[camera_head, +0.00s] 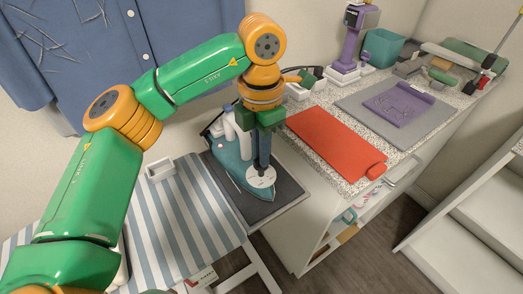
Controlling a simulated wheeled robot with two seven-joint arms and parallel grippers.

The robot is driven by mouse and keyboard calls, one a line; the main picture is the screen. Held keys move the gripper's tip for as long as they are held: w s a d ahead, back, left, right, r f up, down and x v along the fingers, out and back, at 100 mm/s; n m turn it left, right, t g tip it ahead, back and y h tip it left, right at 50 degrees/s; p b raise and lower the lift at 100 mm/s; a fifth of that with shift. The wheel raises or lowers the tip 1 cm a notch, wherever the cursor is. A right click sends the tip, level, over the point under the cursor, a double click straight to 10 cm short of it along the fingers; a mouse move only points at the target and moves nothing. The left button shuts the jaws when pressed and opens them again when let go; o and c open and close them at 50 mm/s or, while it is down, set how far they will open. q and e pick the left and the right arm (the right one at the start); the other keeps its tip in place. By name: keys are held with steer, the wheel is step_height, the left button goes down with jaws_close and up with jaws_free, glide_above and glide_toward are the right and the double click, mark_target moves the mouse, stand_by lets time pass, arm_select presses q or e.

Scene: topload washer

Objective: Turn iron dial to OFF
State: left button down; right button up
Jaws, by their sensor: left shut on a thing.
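The iron (229,164) has a teal body and a white handle. It rests on a dark grey pad (288,187) at the end of the striped ironing board. The iron's dial (262,178) shows as a pale round disc with small dark marks on its face. My left gripper (263,168) points down over the iron, with its dark fingers shut on the dial. The fingers and green gripper body hide part of the dial and the iron's handle. I cannot read the dial's setting. My right gripper is not in view.
The ironing board (190,210) has blue and white stripes. To the right, a speckled counter (335,110) holds a red mat (335,143), a grey mat with a purple cloth (398,105), and a teal bin (382,47). A blue garment (90,40) hangs on the wall behind.

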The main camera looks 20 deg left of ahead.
arm_select(q)
steer(key=shift+n, duration=1.5)
steer(key=c, duration=0.9)
jaws_free()
step_height(320, 180, up, 7)
steer(key=shift+s+r+p, duration=0.1)
steer(key=shift+p, duration=0.45)
